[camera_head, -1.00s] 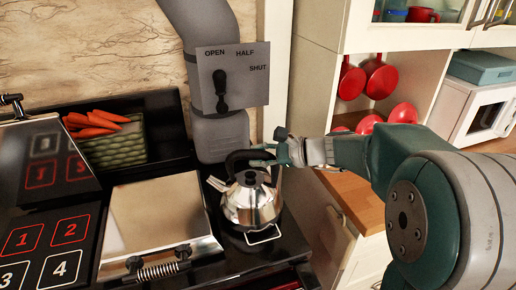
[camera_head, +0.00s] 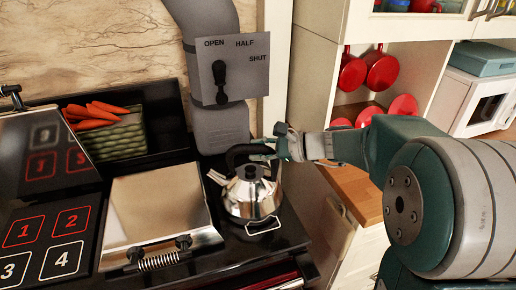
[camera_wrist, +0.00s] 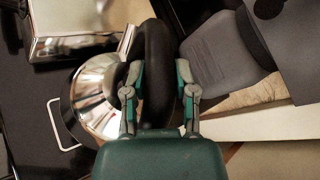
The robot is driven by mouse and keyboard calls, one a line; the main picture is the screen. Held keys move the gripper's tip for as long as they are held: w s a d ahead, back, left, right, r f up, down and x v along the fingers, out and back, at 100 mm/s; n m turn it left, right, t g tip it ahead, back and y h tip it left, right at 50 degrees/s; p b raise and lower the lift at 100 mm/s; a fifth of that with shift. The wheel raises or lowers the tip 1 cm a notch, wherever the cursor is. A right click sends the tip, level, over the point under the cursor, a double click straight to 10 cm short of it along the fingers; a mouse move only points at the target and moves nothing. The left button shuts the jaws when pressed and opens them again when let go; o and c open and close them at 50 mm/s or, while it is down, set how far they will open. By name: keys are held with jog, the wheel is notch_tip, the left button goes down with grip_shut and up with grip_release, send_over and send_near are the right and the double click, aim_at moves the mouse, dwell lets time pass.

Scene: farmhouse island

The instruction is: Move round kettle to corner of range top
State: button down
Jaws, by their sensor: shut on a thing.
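The round kettle (camera_head: 250,197) is shiny steel with a black lid knob, a spout at its left and a black arched handle. It is upright at the right end of the black range top (camera_head: 292,235), near the corner. My gripper (camera_head: 266,150) comes from the right and is shut on the kettle's handle. In the wrist view my gripper (camera_wrist: 160,88) has one finger on each side of the black handle (camera_wrist: 157,60), and the steel body (camera_wrist: 95,95) shows to the left. Whether the kettle's base touches the range top cannot be told.
A steel lid (camera_head: 158,212) with a coiled handle lies left of the kettle. A basket (camera_head: 118,140) of carrots stands behind it. A grey flue pipe (camera_head: 220,130) with a lever box rises behind the kettle. A wooden counter (camera_head: 358,192) lies to the right.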

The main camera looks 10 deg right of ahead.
jog(key=shift+f, duration=0.1)
jog(key=shift+c, duration=1.6)
grip_release()
jog(key=shift+o, duration=1.1)
jog(key=shift+f, duration=0.2)
jog(key=shift+d+r, duration=0.1)
jog(key=shift+r, duration=0.05)
jog(key=shift+s+d+r, duration=0.2)
jog(key=shift+s+d, duration=0.05)
jog(key=shift+d, duration=0.2)
jog(key=v, duration=1.2)
jog(key=shift+d, duration=0.35)
